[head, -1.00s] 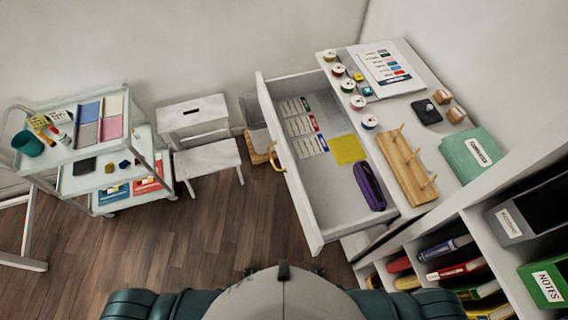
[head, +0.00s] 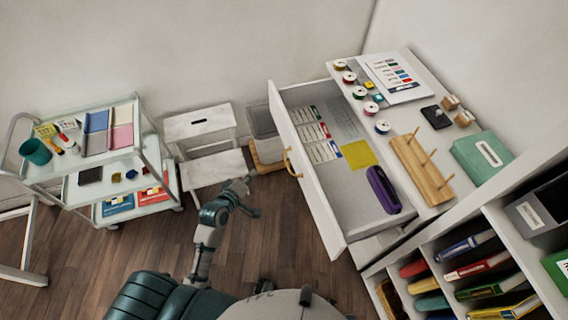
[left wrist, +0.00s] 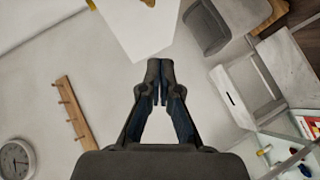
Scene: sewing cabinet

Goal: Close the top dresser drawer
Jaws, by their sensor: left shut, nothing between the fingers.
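The white top dresser drawer (head: 318,200) stands pulled out from the white dresser (head: 460,148). A brass-coloured handle (head: 291,163) is on its front panel. Inside lie several needle or thread packets (head: 318,135), a yellow cloth (head: 360,154) and a purple case (head: 383,189). My left gripper (head: 243,192) is in front of the drawer, to the left of its front panel and apart from it. In the left wrist view its fingers (left wrist: 160,68) are together and empty. My right gripper is out of view.
Spools (head: 349,77), a wooden peg rack (head: 422,170) and a green box (head: 481,156) stand on the dresser top. A white step stool (head: 212,168) and a glass trolley (head: 85,150) stand at the left. Open shelves (head: 440,270) adjoin at the right.

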